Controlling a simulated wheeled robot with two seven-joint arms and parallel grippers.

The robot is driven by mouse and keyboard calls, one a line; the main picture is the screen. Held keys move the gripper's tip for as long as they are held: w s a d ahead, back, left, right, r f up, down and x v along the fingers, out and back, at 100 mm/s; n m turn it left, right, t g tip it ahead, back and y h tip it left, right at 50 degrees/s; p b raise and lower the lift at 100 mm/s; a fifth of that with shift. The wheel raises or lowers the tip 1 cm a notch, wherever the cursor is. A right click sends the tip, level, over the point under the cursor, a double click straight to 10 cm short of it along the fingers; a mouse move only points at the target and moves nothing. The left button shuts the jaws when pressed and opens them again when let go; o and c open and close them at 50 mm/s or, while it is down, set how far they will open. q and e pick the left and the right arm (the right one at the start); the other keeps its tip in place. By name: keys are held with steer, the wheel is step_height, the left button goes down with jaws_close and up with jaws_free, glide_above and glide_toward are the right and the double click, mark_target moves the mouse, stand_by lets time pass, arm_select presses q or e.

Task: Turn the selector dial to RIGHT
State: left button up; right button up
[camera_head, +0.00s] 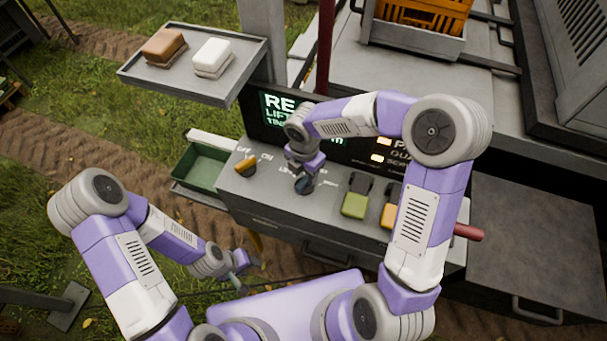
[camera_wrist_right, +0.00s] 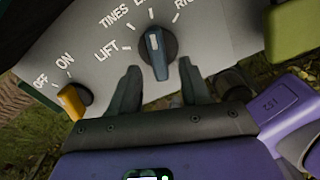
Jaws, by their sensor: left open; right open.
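The selector dial (camera_wrist_right: 157,50) is a dark round knob with a blue-grey grip bar and a white mark. In the right wrist view its mark points up, toward a cut-off label starting with L, not toward the partly visible RIGHT label (camera_wrist_right: 184,5). In the head view my right gripper (camera_head: 304,178) hides most of the dial. My left gripper (camera_head: 241,268) is open and empty, low in front of the console.
An orange OFF/ON switch (camera_wrist_right: 72,101) sits left of the dial. A green lever (camera_head: 354,204) and an orange lever (camera_head: 388,215) stand to its right. A green bin (camera_head: 204,166), a tray with two blocks (camera_head: 188,88) and a lit screen (camera_head: 275,108) surround the console.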

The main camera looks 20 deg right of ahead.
mark_target(304, 180)
steer(key=shift+f, duration=1.7)
steer(key=shift+w, duration=0.15)
steer(key=shift+c, duration=0.3)
jaws_close()
